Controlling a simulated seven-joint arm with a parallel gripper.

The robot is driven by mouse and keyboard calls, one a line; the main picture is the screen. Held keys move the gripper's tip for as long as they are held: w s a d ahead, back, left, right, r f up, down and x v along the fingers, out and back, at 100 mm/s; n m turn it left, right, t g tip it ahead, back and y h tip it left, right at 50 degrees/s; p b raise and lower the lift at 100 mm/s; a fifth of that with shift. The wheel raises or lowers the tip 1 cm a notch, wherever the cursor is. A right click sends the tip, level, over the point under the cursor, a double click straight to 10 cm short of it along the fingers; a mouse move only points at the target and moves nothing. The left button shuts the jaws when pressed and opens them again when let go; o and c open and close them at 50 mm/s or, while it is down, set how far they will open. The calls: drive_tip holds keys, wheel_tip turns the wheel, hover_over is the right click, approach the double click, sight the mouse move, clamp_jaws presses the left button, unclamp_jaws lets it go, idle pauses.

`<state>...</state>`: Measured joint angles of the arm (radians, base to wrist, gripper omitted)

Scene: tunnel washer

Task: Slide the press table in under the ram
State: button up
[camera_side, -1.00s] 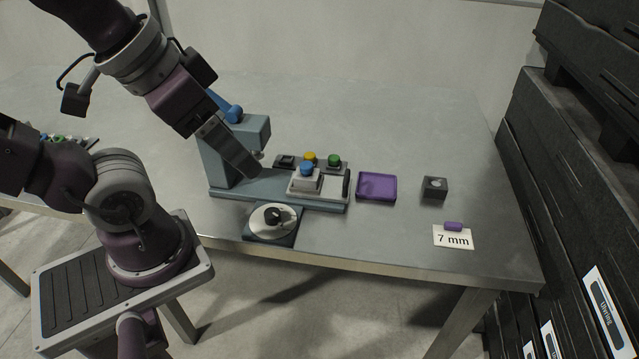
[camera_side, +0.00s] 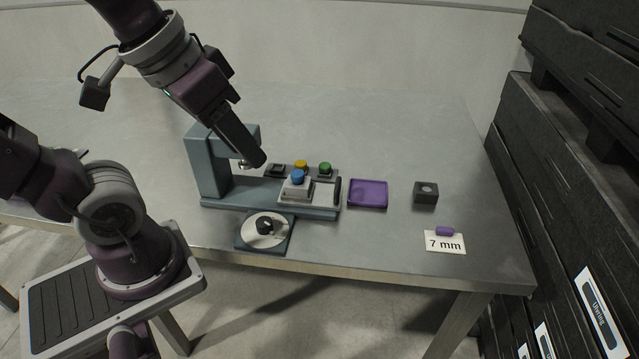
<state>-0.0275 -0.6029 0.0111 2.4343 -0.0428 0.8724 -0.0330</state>
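The press is a blue-grey C-shaped frame (camera_side: 205,160) on a long base (camera_side: 240,192). Its small metal ram (camera_side: 243,163) hangs under the upper arm, partly behind my gripper. The press table (camera_side: 296,193) is a light grey block on the right part of the base, out to the right of the ram. A blue round piece (camera_side: 298,177) stands on it, and a dark upright bar (camera_side: 338,190) is at its right end. My gripper (camera_side: 256,160) points down and right in front of the press head, above and left of the table, apart from it. Its fingers overlap in this view; no held object shows.
Yellow (camera_side: 301,165) and green (camera_side: 325,169) round pieces stand behind the press table. A dial (camera_side: 265,229) sits in front of the base. A purple tray (camera_side: 368,194), dark block (camera_side: 426,192) and "7 mm" card (camera_side: 445,243) with a purple piece (camera_side: 445,231) are rightward.

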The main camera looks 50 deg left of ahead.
drive_tip(key=w+a+f+n+g, duration=0.2)
drive_tip(key=w+n, duration=0.2)
drive_tip(key=w, duration=0.6)
drive_tip(key=n+g+h, duration=0.1)
drive_tip(key=n, duration=0.3)
approach(338, 182)
drive_tip(key=x, duration=0.7)
drive_tip(key=shift+a+f, duration=0.15)
drive_tip(key=shift+w+f, duration=0.1)
drive_tip(key=shift+f, duration=0.15)
clamp_jaws()
